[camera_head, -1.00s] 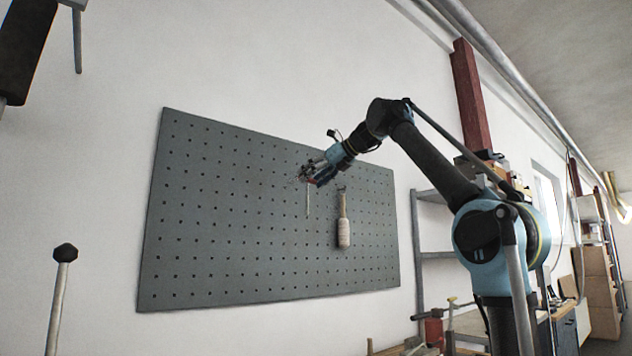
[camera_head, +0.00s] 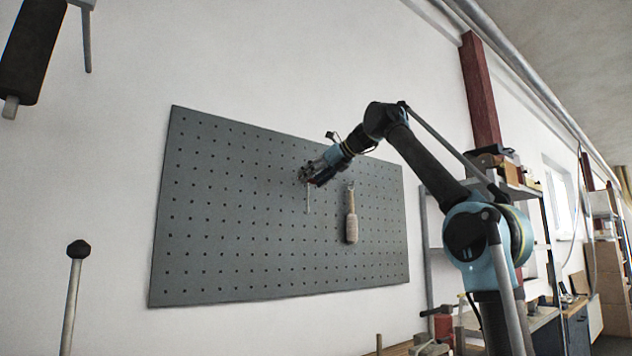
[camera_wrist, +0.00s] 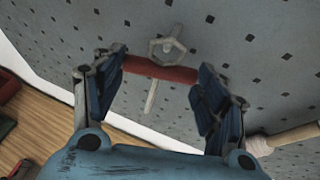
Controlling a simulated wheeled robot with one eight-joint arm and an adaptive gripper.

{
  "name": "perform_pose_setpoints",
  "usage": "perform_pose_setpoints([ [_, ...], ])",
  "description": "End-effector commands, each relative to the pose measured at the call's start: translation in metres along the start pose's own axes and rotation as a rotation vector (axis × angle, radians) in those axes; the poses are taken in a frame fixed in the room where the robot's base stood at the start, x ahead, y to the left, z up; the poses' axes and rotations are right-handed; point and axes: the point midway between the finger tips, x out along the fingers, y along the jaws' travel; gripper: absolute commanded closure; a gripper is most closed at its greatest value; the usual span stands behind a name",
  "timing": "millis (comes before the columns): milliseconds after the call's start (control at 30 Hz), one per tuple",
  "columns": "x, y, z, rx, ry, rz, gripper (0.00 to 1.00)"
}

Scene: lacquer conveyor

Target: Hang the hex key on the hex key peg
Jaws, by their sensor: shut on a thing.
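My gripper (camera_wrist: 160,68) is shut on the red handle (camera_wrist: 158,70) of the hex key, which spans between the two blue fingers. The hex key's thin grey shaft (camera_wrist: 152,98) hangs down below the handle; in the head view it shows as a pale line (camera_head: 308,201) under my gripper (camera_head: 306,175). A pale hexagonal ring (camera_wrist: 156,48) with a short stub (camera_wrist: 177,31) shows just beyond the handle, in front of the pegboard. I cannot tell whether the peg passes through the ring or whether they touch.
The grey pegboard (camera_head: 230,240) fills the wall behind my gripper. A pale-handled tool (camera_head: 351,228) hangs to the right of the hex key; its handle also shows in the wrist view (camera_wrist: 290,137). A shelf and red post (camera_head: 480,95) stand at right. The board's left part is clear.

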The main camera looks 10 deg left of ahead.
Motion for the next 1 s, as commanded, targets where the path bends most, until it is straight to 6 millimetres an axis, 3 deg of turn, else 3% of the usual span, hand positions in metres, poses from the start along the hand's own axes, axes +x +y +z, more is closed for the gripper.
perform_pose_setpoints([
  [467,0.021,-0.005,0.007,-0.002,0.000,0.001,0.59],
  [1000,0.036,-0.009,0.001,0.000,0.000,0.000,0.59],
])
